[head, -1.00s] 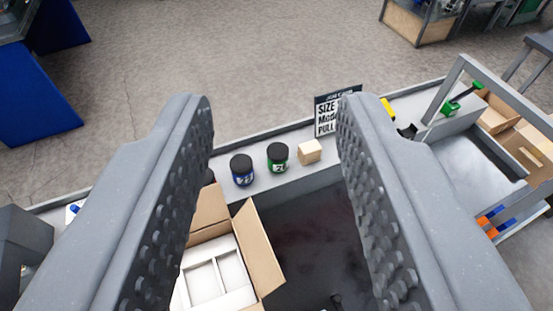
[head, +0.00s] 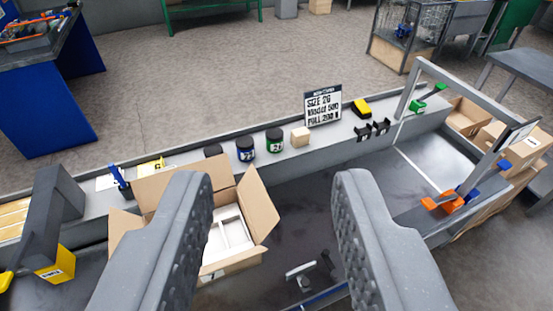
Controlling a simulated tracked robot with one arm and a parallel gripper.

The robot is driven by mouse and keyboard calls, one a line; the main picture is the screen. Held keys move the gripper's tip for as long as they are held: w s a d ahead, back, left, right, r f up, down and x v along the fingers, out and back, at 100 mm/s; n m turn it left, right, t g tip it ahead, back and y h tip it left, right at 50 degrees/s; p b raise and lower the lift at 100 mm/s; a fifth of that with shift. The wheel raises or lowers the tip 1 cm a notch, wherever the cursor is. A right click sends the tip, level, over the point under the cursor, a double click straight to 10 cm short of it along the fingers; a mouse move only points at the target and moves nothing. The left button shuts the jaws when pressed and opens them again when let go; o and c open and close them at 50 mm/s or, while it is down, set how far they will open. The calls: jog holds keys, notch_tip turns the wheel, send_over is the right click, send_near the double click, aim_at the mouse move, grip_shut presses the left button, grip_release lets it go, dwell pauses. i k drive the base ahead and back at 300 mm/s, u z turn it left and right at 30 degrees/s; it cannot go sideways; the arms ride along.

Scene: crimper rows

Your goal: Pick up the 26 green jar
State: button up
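The green jar (head: 274,141), with a black lid and a green label, stands upright on the grey ledge at the back of the bench. The number on its label is too small to read surely. A blue-labelled jar (head: 245,149) stands just left of it, and a wooden block (head: 300,137) just right. My gripper (head: 275,185) is open and empty, its two ridged fingers wide apart. The fingertips are nearer to me than the jar and do not touch it.
An open cardboard box (head: 256,196) with a white divider stands on the bench before the jars. Another black-lidded jar (head: 213,151) is partly hidden behind it. A size sign (head: 323,108) stands right of the block. A grey frame (head: 470,100) rises at the right.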

aim_at(274, 136)
jog(key=z, duration=0.25)
jog(key=k, duration=0.1)
jog(key=z, duration=1.8)
jog(key=i, duration=1.65)
jog(key=u, duration=2.85)
jog(key=i, duration=0.6)
jog(key=u, duration=0.05)
